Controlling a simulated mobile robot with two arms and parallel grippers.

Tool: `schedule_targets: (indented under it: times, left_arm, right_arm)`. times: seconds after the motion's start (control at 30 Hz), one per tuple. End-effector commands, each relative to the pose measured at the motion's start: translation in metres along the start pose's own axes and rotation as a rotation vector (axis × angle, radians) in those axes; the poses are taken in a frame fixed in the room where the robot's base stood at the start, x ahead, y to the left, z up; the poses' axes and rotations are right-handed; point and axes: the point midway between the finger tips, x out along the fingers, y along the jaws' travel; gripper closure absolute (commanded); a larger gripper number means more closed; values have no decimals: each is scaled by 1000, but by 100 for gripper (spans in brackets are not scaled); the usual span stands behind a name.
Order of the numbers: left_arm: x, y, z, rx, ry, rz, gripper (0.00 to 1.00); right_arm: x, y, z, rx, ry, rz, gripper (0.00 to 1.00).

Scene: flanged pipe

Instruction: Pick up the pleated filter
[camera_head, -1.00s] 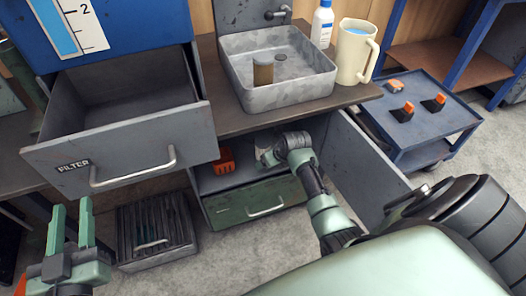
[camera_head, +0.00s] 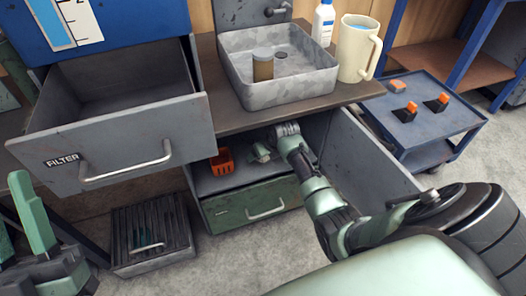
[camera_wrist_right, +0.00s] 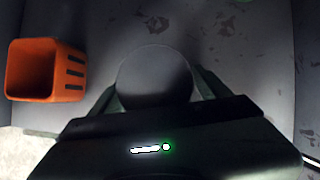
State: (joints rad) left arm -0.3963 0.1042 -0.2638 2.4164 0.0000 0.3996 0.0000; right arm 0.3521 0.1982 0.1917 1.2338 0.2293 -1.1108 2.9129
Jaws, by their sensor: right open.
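A short tan cylinder (camera_head: 263,66) with a grey top stands in the grey sink; it may be the pleated filter, but pleats are too small to tell. My right gripper (camera_head: 263,151) reaches into the open cabinet under the counter. In the right wrist view its fingers (camera_wrist_right: 155,98) are open, one on each side of a dark grey round-topped object (camera_wrist_right: 155,72). I cannot tell whether they touch it or what it is. My left gripper (camera_head: 36,215) is at the lower left, in front of the drawers; only one finger shows clearly.
An orange bin (camera_head: 222,163) stands in the cabinet, also in the wrist view (camera_wrist_right: 45,70). The FILTER drawer (camera_head: 120,150) is open and looks empty. The cabinet door (camera_head: 372,160) stands open beside my right arm. A jug (camera_head: 356,50) and a bottle (camera_head: 323,22) stand by the sink.

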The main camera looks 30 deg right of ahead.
Motion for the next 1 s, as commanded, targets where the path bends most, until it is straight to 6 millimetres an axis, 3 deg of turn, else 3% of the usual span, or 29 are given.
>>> schedule_targets:
  times: [0.17,0.27,0.43,0.8,1.0]
  left_arm:
    - [0,0,0,0,1,0,66]
    - [0,0,0,0,0,0,66]
    - [0,0,0,0,0,0,66]
    - [2,0,2,0,-13,0,66]
    - [0,-4,27,8,-149,-7,66]
  right_arm:
    - [0,0,0,0,0,0,23]
    - [0,0,0,0,-1,0,45]
    - [0,0,0,0,-1,0,92]
    - [-2,0,1,0,-2,0,93]
    - [-6,0,4,2,-2,0,93]
